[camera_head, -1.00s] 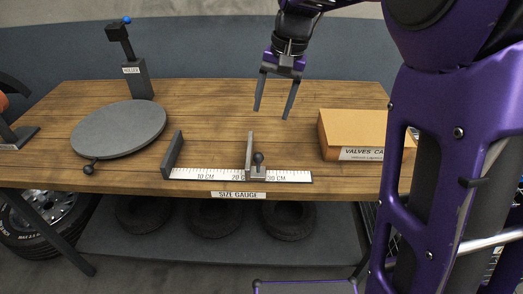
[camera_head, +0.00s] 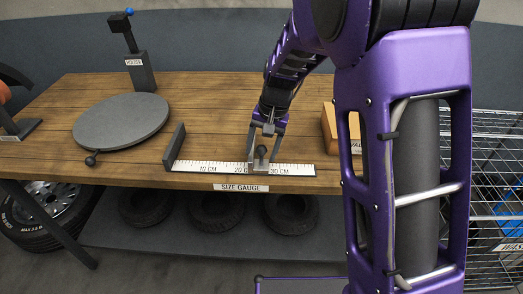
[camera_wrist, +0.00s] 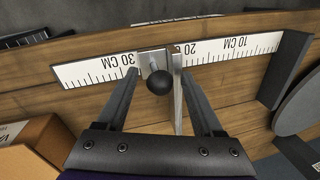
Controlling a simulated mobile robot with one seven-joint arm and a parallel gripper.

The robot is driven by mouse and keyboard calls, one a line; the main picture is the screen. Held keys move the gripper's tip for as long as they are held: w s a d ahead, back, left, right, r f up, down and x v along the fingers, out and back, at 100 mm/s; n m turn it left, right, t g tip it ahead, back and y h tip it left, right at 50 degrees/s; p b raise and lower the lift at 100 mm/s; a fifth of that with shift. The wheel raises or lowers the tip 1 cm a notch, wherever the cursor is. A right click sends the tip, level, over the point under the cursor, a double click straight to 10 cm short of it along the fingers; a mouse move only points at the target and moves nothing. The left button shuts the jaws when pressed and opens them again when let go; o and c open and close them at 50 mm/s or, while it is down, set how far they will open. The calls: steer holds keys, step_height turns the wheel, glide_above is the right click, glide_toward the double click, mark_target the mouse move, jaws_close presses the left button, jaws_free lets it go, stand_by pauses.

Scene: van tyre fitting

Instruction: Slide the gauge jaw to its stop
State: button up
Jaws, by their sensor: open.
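The size gauge is a white ruler strip (camera_head: 208,167) at the front of the wooden bench, with a dark fixed end plate (camera_head: 174,147) at its left end. The sliding jaw is a grey upright plate with a black ball knob (camera_head: 262,150), standing between the 20 and 30 cm marks. In the wrist view the knob (camera_wrist: 158,82) and the jaw plate (camera_wrist: 177,90) lie between my fingers. My gripper (camera_head: 265,153) is open, with one finger on either side of the knob and jaw. Whether a finger touches the jaw cannot be told.
A round grey turntable (camera_head: 122,122) and a dark post with a blue tip (camera_head: 140,65) stand to the left. A cardboard box (camera_head: 329,132) stands to the right, partly behind my arm. Bare bench lies behind the ruler. Tyres (camera_head: 217,208) lie on the shelf below.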

steer(key=shift+f, duration=0.2)
jaws_close()
stand_by(0.3)
stand_by(1.1)
